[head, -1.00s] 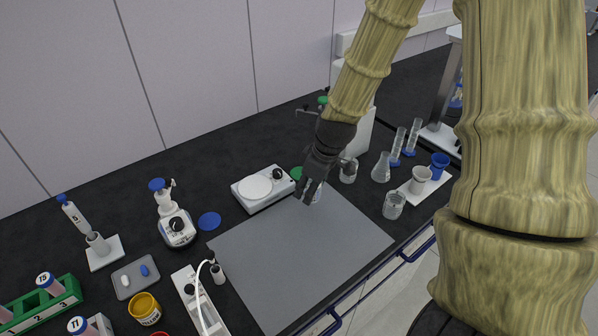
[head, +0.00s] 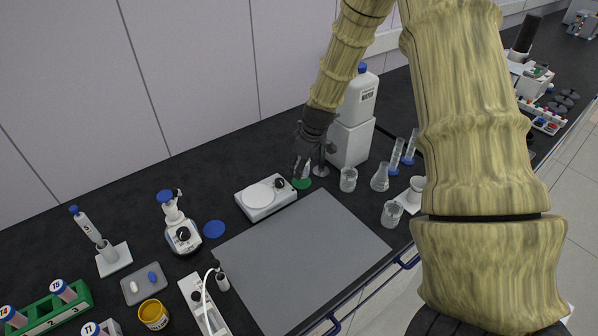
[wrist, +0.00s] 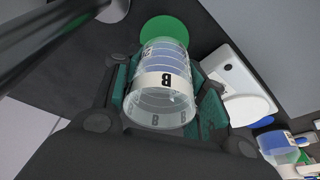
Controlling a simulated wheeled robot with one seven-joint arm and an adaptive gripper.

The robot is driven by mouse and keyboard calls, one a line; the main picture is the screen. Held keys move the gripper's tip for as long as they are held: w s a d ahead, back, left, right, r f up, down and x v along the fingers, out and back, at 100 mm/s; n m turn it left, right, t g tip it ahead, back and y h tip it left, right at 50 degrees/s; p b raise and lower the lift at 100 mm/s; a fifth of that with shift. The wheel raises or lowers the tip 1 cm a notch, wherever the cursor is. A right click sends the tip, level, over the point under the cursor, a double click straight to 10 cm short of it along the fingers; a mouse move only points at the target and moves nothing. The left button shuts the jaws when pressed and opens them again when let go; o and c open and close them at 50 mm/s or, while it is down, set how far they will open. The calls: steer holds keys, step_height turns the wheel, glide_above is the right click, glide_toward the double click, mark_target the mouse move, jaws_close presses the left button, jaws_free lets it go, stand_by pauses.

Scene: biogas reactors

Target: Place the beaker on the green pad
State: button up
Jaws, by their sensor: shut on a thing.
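A clear beaker (wrist: 160,100) with a white label marked B sits between the two fingers of my gripper (wrist: 168,92) in the wrist view. The gripper is shut on it. The round green pad (wrist: 168,27) shows just past the beaker, partly hidden by it. In the head view my gripper (head: 302,168) is over the green pad (head: 303,184), and the arm and fingers mostly hide the beaker there. I cannot tell how high the beaker is above the pad.
A white hotplate or balance (head: 265,197) stands close left of the pad. Glass beakers (head: 348,179) and a flask (head: 380,177) stand to the right. A grey mat (head: 300,255) in front is clear. A blue disc (head: 214,229) lies left.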

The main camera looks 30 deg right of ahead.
steer(key=shift+s+d+p+x, duration=0.1)
steer(key=shift+p+x, duration=0.3)
steer(key=shift+x, duration=0.45)
steer(key=shift+s+d+p+x, duration=0.15)
steer(key=shift+p+x, duration=0.2)
steer(key=shift+x, duration=0.55)
steer(key=shift+f, duration=0.1)
steer(key=shift+f, duration=0.1)
steer(key=o, duration=0.8)
steer(key=shift+b+v, duration=1.35)
steer(key=shift+v, duration=4.8)
